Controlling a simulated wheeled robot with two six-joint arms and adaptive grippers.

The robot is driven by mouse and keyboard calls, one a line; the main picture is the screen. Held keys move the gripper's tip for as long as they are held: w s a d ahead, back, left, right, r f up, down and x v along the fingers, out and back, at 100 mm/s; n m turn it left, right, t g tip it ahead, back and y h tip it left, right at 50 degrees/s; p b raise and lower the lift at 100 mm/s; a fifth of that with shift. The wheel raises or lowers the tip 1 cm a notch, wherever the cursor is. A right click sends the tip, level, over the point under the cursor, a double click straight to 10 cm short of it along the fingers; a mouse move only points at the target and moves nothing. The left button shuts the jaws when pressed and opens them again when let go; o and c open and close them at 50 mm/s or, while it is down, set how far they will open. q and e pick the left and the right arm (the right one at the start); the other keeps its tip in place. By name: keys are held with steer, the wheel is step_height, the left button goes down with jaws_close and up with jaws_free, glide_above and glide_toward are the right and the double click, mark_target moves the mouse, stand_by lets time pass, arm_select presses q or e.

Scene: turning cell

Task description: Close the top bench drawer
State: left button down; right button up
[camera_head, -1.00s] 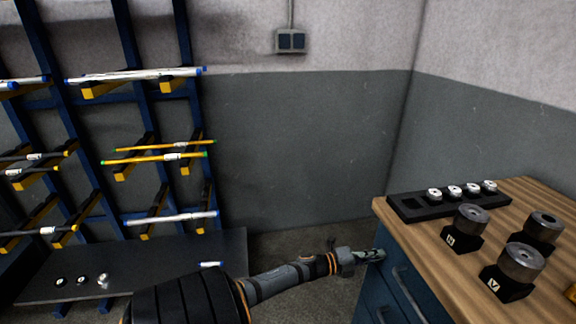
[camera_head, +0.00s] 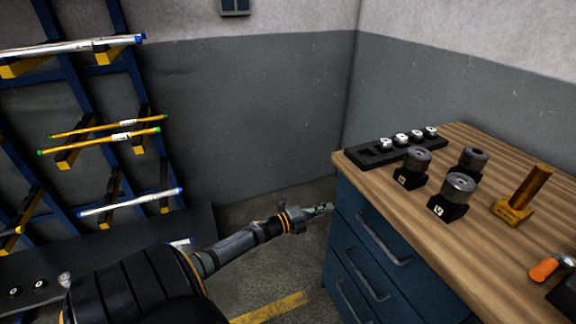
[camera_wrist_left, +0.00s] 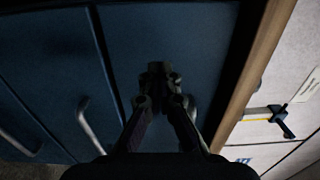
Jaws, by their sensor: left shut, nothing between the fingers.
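The wooden-topped bench (camera_head: 440,220) stands at the right with a column of blue drawers. The top bench drawer (camera_head: 352,213) is just under the worktop, with a grey bar handle (camera_head: 384,240). Its front looks about flush with the drawers below; I cannot tell whether a small gap is left. My left gripper (camera_head: 328,208) is shut and empty, beside the far end of the top drawer front. In the left wrist view its fingers (camera_wrist_left: 158,70) point at the dark blue drawer front (camera_wrist_left: 190,35); contact cannot be told. My right gripper is out of view.
On the worktop are a black tray (camera_head: 361,157) of small white-topped parts, several metal cylinders on black blocks, a brass-coloured piece (camera_head: 525,195) and an orange-handled tool (camera_head: 545,269). A bar rack (camera_head: 75,75) stands at the left. Floor between rack and bench is open.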

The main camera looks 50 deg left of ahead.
arm_select(q)
steer(key=p+v, duration=0.3)
steer(key=v, duration=0.5)
steer(key=s+a+f+n+g+y+p, duration=0.2)
steer(key=s+f+n+g+y+p, duration=0.15)
steer(key=s+f+n, duration=0.6)
steer(key=s+a+f+n+g+y+p, duration=0.2)
steer(key=s+f+n+g+y, duration=0.25)
steer(key=f, duration=0.95)
steer(key=s+d+f+n+g+p, duration=0.1)
steer(key=s+d+f+n+g, duration=0.1)
steer(key=s+d, duration=0.3)
steer(key=s+d+f+n+g+p, duration=0.1)
steer(key=s+d+f+n+g, duration=0.2)
steer(key=s, duration=0.8)
steer(key=s+d+f+n+g+h+p, duration=0.1)
steer(key=s+d+f+n+g, duration=0.1)
steer(key=s+d+f, duration=0.4)
steer(key=shift+s+d+n+g+p, duration=0.35)
steer(key=shift+s+d+n+g, duration=0.05)
steer(key=shift+s+d, duration=0.5)
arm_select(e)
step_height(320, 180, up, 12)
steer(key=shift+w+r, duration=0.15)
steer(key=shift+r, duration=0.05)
